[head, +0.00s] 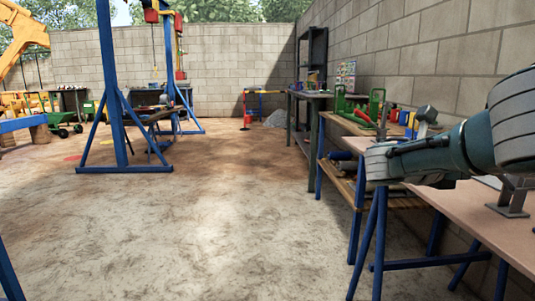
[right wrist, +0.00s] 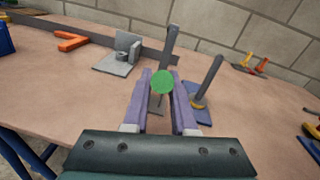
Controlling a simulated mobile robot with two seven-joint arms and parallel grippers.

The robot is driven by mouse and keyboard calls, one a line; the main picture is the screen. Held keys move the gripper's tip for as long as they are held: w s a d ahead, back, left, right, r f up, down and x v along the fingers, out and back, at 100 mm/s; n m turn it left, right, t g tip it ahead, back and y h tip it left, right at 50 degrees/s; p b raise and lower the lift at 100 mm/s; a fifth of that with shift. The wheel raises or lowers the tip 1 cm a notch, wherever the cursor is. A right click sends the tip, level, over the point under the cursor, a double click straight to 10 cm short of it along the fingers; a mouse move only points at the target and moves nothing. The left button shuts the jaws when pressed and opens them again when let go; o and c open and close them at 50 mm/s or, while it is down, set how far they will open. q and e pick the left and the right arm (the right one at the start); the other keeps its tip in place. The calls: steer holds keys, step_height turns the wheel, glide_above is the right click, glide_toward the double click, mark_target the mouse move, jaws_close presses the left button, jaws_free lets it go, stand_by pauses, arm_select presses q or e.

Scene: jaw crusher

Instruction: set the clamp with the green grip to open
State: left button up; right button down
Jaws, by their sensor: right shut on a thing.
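In the right wrist view, a grey upright bar with a round green grip (right wrist: 162,82) stands on the bench. The grip's round end faces the camera. My right gripper (right wrist: 164,88) has its two purple-grey fingers on either side of the grip and is shut on it. The fingers hide the lower part of this clamp, so I cannot tell its exact setting. A second grey bar (right wrist: 208,78) with a yellow-orange part and a blue base stands just to the right. My right arm comes in from the right in the head view. My left gripper is not in view.
A grey angle bracket (right wrist: 120,54) and an orange piece (right wrist: 72,42) lie left on the bench (right wrist: 60,90). Small yellow and red tools (right wrist: 248,64) lie toward the wall. In the head view, a blue gantry frame (head: 120,120) stands left; the floor (head: 215,220) is clear.

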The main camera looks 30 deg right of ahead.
steer(key=shift+f, duration=0.25)
steer(key=c, duration=0.7)
jaws_free()
steer(key=shift+r, duration=0.1)
steer(key=shift+c, duration=0.2)
steer(key=shift+a+r, duration=0.1)
steer(key=shift+a, duration=0.05)
steer(key=v, duration=0.9)
steer(key=shift+w+a, duration=0.15)
steer(key=shift+a, duration=0.1)
